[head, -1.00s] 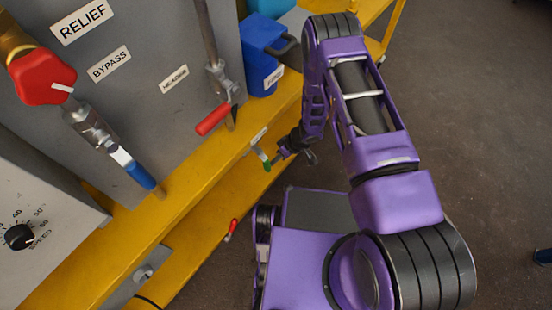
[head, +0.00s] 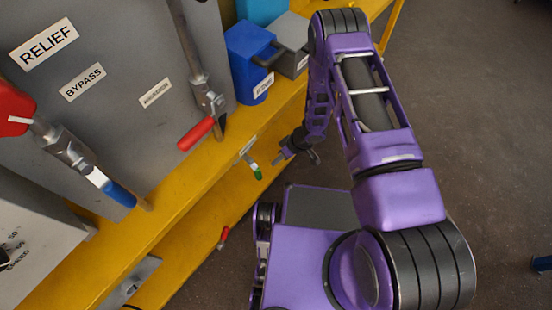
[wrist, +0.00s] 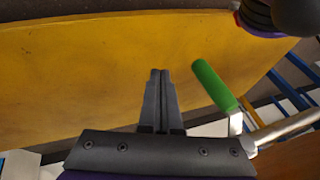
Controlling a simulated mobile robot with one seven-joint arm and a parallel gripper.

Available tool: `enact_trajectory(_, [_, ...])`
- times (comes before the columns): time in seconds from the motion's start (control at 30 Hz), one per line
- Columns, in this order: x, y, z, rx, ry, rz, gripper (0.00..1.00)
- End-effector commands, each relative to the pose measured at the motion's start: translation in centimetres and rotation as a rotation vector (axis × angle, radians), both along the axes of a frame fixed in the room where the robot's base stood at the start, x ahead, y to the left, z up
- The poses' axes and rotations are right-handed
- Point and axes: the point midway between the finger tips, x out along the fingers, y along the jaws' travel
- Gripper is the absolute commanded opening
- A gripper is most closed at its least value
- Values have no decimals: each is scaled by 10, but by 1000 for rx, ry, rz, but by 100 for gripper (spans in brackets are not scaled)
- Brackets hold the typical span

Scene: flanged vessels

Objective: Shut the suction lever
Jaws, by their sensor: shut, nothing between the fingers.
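My gripper (head: 280,158) is shut and empty beside the yellow bench's front edge. In the wrist view its closed fingers (wrist: 160,74) point at a yellow surface. A green-handled lever (head: 257,171) hangs at the bench edge, just left of my gripper in the head view. In the wrist view the green handle (wrist: 214,85) lies right of the fingertips, apart from them, tilted, joined to a metal rod. A label (head: 248,146) above it is too small to read. Other levers have a red handle (head: 196,133), a blue handle (head: 118,193) and a lower red handle (head: 223,237). None is legibly marked suction.
The grey panel (head: 130,40) carries RELIEF and BYPASS labels and stands on the yellow bench (head: 185,190). A blue box (head: 246,58) and a grey box (head: 290,48) stand behind. Open floor (head: 470,120) lies to the right.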

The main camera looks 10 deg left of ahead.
Motion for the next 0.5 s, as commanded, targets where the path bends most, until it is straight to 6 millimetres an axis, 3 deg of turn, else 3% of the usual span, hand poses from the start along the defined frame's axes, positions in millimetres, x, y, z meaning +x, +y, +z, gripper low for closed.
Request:
enact_trajectory(0.03, [12,-15,3,-4,-7,-5,0])
enact_trajectory(0.2, [36,-45,9,-4,-6,-3,0])
enact_trajectory(0.5, [56,-72,16,-1,-2,-2,0])
